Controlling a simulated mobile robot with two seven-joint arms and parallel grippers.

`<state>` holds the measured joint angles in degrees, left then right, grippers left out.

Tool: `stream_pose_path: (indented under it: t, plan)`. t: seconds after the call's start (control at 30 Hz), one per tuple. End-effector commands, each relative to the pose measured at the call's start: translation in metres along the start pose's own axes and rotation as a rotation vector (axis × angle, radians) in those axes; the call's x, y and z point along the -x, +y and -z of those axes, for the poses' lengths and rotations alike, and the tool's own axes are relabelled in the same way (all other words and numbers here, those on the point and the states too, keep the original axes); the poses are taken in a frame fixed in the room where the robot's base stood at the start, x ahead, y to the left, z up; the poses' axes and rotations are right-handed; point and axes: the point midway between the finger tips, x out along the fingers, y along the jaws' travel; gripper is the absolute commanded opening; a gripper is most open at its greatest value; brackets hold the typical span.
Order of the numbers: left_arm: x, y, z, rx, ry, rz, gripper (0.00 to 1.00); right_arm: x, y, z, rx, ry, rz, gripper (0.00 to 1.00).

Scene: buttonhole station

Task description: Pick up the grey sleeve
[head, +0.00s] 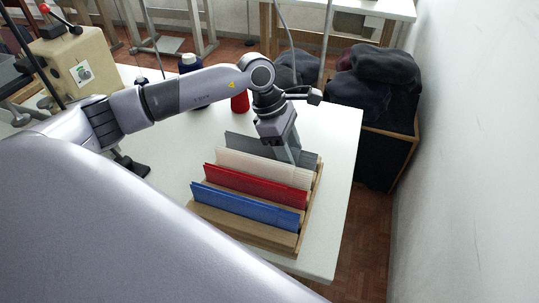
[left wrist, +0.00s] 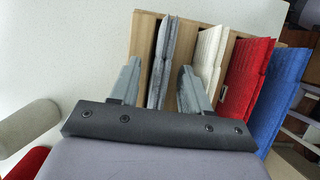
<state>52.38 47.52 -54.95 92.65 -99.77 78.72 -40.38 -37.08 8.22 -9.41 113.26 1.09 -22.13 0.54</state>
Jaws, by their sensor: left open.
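The grey sleeve (head: 243,146) stands on edge in the rearmost place of a wooden rack (head: 268,244). In the left wrist view the grey sleeve (left wrist: 165,45) passes between the two fingers, with a gap on each side. My left gripper (head: 288,155) is over the right part of the grey sleeve, pointing down. Its jaws (left wrist: 158,72) are open and hold nothing. The gripper hides part of the sleeve in the head view. My right gripper is not in view.
White (head: 262,167), red (head: 255,185) and blue (head: 245,206) sleeves stand in front of the grey one. A red spool (head: 240,102) and a dark blue spool (head: 189,64) stand behind. The white table (head: 335,165) is clear right of the rack; a wall is farther right.

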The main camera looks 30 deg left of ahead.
Motion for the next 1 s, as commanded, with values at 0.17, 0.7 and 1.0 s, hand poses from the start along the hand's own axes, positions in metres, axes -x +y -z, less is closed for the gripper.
stream_pose_path:
  t: [0.17, 0.7, 1.0]
  plan:
    - [-0.0024, 0.0000, 0.0011, 0.000, 0.000, 0.000, 0.47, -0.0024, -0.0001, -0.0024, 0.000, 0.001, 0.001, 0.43]
    - [-0.0033, 0.0000, 0.0016, 0.000, 0.000, 0.000, 0.14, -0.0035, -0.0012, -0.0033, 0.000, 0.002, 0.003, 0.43]
    - [-0.0032, 0.0001, 0.0015, 0.000, 0.000, 0.000, 0.00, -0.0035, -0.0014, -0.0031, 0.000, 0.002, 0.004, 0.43]
